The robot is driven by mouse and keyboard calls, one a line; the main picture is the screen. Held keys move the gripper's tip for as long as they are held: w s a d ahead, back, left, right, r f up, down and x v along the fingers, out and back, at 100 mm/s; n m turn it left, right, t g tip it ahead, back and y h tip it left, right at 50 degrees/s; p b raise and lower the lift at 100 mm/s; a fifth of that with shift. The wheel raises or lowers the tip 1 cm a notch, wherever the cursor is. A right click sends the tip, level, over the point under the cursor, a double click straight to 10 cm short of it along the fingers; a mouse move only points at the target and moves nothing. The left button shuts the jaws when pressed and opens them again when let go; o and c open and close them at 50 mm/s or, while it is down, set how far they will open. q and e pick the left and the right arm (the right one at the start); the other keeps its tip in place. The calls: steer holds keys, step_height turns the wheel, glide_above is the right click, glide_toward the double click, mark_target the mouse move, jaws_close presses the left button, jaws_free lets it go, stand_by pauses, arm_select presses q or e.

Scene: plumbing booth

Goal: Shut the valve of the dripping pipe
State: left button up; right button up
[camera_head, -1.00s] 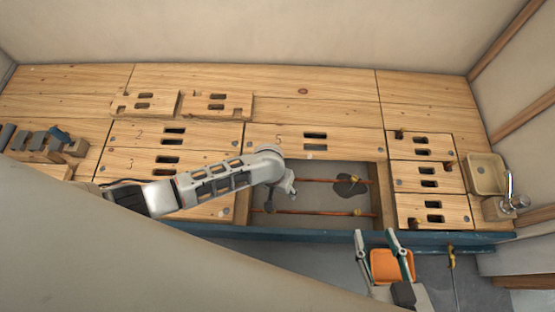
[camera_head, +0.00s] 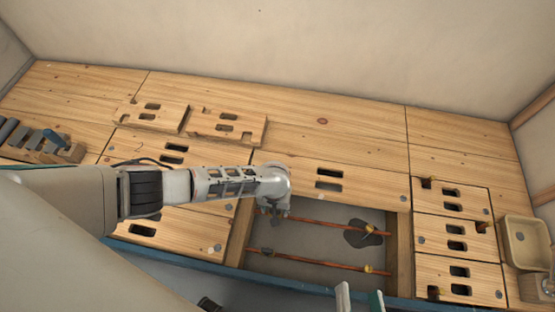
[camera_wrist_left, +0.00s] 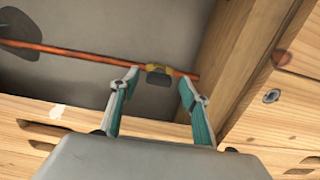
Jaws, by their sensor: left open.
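Two copper pipes run across an open floor bay in the head view: an upper pipe (camera_head: 328,223) over a dark wet patch (camera_head: 362,240), and a lower pipe (camera_head: 320,261). In the left wrist view, a pipe (camera_wrist_left: 85,55) passes a dark patch (camera_wrist_left: 20,32) and carries a yellow valve with a dark handle (camera_wrist_left: 158,78). My left gripper (camera_wrist_left: 159,84) is open, its fingertips on either side of this valve; contact is unclear. The gripper hides this valve in the head view. My right gripper (camera_head: 360,299) is open and empty at the bottom edge.
A wooden beam (camera_wrist_left: 225,70) stands close beside the left fingers. Wooden floor panels (camera_head: 330,180) with slots surround the bay. Loose panels (camera_head: 228,125) lie behind. A sink-like basin (camera_head: 524,243) is at the right, a wooden block with tools (camera_head: 45,146) at the left.

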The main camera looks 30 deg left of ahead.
arm_select(q)
steer(key=shift+f, duration=0.35)
steer(key=shift+w, duration=0.15)
arm_select(e)
steer(key=shift+a+m, duration=0.25)
steer(key=shift+m, duration=0.05)
arm_select(q)
steer(key=shift+r, duration=0.1)
steer(key=c, duration=1.1)
arm_select(e)
steer(key=shift+r, duration=0.1)
